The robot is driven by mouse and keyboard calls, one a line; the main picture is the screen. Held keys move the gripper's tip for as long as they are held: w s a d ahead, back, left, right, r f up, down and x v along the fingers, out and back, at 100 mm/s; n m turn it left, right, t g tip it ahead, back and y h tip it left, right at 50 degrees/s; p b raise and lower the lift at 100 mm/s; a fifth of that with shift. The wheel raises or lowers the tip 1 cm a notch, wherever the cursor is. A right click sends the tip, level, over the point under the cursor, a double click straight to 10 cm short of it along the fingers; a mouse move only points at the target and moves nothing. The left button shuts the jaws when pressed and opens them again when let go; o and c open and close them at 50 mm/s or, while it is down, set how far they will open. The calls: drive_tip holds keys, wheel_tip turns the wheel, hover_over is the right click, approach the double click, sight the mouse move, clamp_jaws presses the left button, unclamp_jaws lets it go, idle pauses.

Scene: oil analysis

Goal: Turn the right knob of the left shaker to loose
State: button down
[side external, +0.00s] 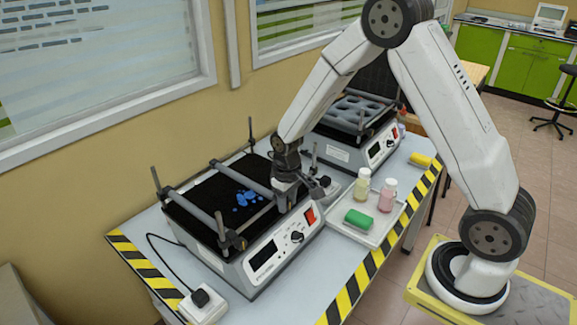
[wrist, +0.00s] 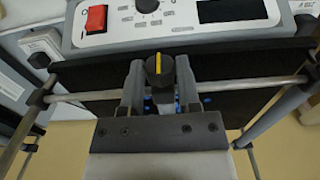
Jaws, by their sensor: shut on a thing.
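The left shaker (side external: 262,262) stands on the table, with a black platform (side external: 205,192) between clamp bars and blue spots on it. Its right knob (wrist: 159,69) is black with a yellow stripe that runs roughly up and down in the wrist view. My gripper (wrist: 160,82) is shut on this knob, one grey finger on each side. In the side view my gripper (side external: 318,189) reaches the right front corner of the left shaker, and the dark knob top shows there. The left knob (side external: 233,239) sits at the bar's other end. My arm hides part of the platform's right side.
The right shaker (side external: 345,153) stands behind. A tray (side external: 345,229) to the right holds a green sponge (side external: 359,219), a yellowish bottle (side external: 362,186) and a pink bottle (side external: 388,196). A power block (side external: 202,306) with a cable lies front left.

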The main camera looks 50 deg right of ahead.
drive_tip(key=shift+a+h, duration=0.1)
drive_tip(key=shift+h, duration=0.5)
drive_tip(key=shift+a+f+h, duration=0.1)
drive_tip(key=shift+a+h, duration=0.05)
drive_tip(key=shift+h, duration=1)
drive_tip(key=shift+a+h, duration=0.15)
drive_tip(key=shift+h, duration=1)
drive_tip(key=shift+a+f+h, duration=0.1)
drive_tip(key=shift+f+h, duration=0.05)
drive_tip(key=shift+h, duration=2.15)
drive_tip(key=shift+c, duration=1.5)
unclamp_jaws()
drive_tip(key=shift+a, duration=0.1)
drive_tip(key=v, duration=0.7)
drive_tip(key=shift+a, duration=0.3)
